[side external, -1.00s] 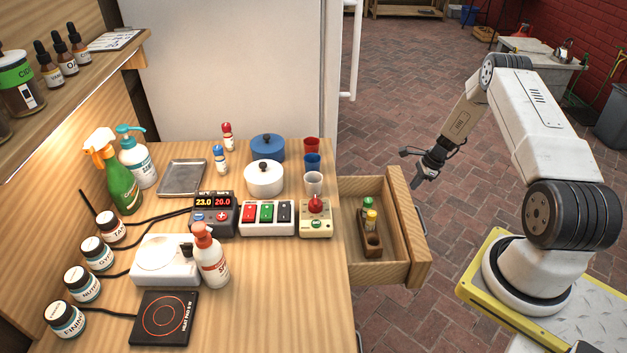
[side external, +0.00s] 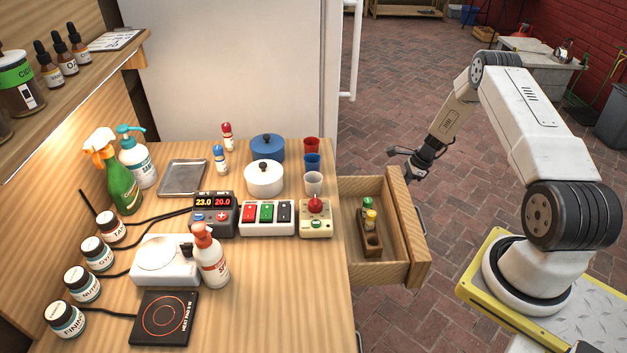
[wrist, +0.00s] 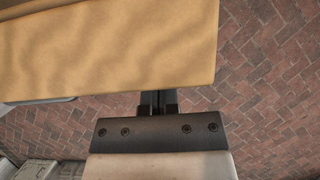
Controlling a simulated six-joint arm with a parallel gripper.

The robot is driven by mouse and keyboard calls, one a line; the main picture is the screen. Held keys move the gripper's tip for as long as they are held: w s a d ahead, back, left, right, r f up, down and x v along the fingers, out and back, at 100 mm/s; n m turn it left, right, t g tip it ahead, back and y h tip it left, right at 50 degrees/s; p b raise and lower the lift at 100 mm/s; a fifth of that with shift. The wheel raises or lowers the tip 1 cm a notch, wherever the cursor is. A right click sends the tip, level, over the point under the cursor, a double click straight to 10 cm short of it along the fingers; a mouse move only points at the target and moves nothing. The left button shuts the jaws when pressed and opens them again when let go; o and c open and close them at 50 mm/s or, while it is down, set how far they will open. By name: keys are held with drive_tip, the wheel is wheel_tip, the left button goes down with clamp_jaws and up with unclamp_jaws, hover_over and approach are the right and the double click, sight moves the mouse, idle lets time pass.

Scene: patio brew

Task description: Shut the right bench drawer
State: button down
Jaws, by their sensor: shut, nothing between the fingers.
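The right bench drawer (side external: 412,229) is pulled out from the bench's right side, with its wooden front panel facing right. Inside it is a small wooden holder (side external: 371,243) with small capped bottles. My gripper (side external: 413,176) is shut and empty, at the far end of the drawer front, near its outer face. In the wrist view the drawer's front panel (wrist: 120,45) fills the upper left, and my shut fingers (wrist: 158,99) point at its edge. I cannot tell whether they touch it. The drawer handle (side external: 420,220) shows partly on the outer face.
The bench top (side external: 290,290) holds a control box (side external: 316,219), a switch box (side external: 267,217), cups, pots and bottles. A white door (side external: 240,70) stands behind. The brick floor (side external: 400,110) beside the drawer is clear.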

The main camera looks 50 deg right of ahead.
sight(393, 183)
drive_tip(key=w+a, duration=1.2)
drive_tip(key=shift+w+a, duration=0.25)
idle(0.4)
drive_tip(key=shift+s+d, duration=1.4)
drive_tip(key=v, duration=1)
drive_tip(key=s+f, duration=0.1)
drive_tip(key=s+t+y, duration=0.1)
drive_tip(key=s, duration=0.1)
drive_tip(key=s+f+y, duration=0.1)
drive_tip(key=s, duration=0.1)
drive_tip(key=shift+a+f+t, duration=0.3)
drive_tip(key=shift+a, duration=0.05)
drive_tip(key=shift+s+f+t+y, duration=0.25)
drive_tip(key=shift+s+t+y, duration=0.35)
drive_tip(key=shift+s+t, duration=0.25)
